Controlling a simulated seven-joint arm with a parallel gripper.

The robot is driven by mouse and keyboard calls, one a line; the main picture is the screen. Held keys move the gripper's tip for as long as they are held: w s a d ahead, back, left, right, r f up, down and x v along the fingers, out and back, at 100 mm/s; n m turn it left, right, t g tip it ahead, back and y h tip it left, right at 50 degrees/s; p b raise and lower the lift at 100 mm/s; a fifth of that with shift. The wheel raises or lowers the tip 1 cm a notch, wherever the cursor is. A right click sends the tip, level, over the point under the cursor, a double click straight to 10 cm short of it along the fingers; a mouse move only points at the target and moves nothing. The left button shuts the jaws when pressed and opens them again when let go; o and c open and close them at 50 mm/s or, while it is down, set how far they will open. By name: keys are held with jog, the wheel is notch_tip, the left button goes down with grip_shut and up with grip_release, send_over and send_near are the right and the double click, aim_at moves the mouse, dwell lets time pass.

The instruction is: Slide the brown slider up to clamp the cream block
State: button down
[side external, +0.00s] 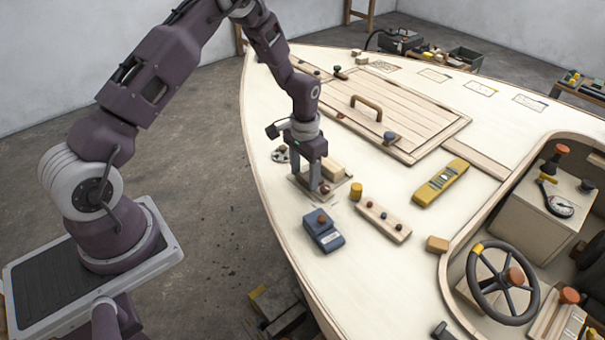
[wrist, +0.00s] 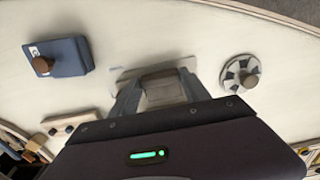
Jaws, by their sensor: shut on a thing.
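My gripper (side external: 308,186) points down at a pale clamp base (side external: 348,183) on the deck near the hull's left edge. In the wrist view its two fingers (wrist: 157,104) stand on either side of a brownish block, which looks like the brown slider (wrist: 161,88). The jaws are shut on it. A cream block (side external: 330,167) sits on the base just behind the fingers in the side view. My gripper's body hides it in the wrist view, so the gap between slider and block cannot be told.
A blue box with a brown knob (side external: 323,231) stands close by, and a black-and-white dial (wrist: 240,75) is on the other side. A hatch with a handle (side external: 367,106) is farther back.

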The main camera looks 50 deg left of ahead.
jog(key=shift+w, duration=1.45)
jog(key=c, duration=0.8)
grip_release()
jog(key=shift+r, duration=0.15)
notch_tip(320, 180, up, 7)
